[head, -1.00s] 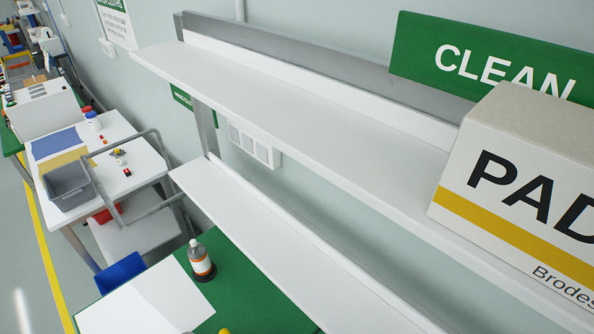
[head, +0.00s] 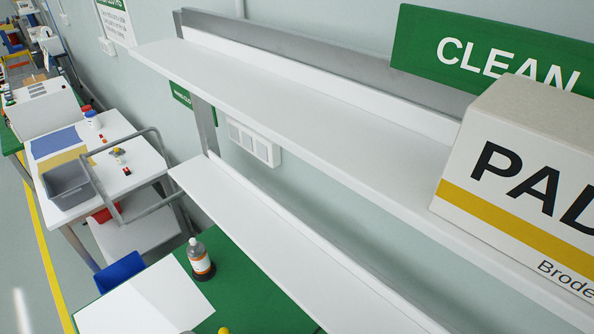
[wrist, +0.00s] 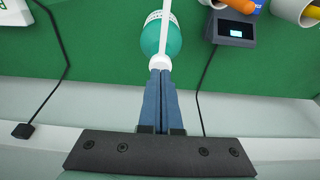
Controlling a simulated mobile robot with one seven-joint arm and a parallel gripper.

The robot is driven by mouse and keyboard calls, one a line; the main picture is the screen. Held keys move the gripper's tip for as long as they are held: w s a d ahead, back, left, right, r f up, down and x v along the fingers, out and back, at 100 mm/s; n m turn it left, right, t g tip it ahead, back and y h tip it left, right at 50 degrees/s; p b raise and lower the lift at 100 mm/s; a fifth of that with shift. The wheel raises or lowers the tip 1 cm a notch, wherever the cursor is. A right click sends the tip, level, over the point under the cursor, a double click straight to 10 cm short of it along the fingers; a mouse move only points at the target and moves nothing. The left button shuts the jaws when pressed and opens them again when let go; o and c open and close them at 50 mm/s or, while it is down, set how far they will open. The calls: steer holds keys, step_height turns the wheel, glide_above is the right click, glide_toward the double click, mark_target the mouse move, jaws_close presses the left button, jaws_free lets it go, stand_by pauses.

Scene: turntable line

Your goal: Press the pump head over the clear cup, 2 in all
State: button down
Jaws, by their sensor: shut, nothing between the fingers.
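In the wrist view a teal-green bottle (wrist: 151,36) with a white pump head (wrist: 161,61) stands on the green surface. A thin white spout runs from the head toward the picture's top edge. My gripper (wrist: 161,72) is shut and empty, with its blue fingertips right at the near side of the pump head. I cannot tell whether they touch it or are just above it. The clear cup cannot be made out in either view. My gripper does not show in the head view.
In the wrist view, a small dark box with a lit display (wrist: 235,32) and its cable are right of the bottle. The head view shows an orange-labelled bottle (head: 201,262) on the green bench, a white shelf (head: 300,115) and a PAD box (head: 520,160).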

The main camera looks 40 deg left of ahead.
steer(key=shift+f+b, duration=0.55)
steer(key=shift+f, duration=0.45)
steer(key=shift+s+r, duration=0.1)
steer(key=shift+r, duration=0.15)
steer(key=shift+r+p, duration=1.3)
steer(key=shift+p, duration=0.25)
steer(key=shift+f, duration=0.2)
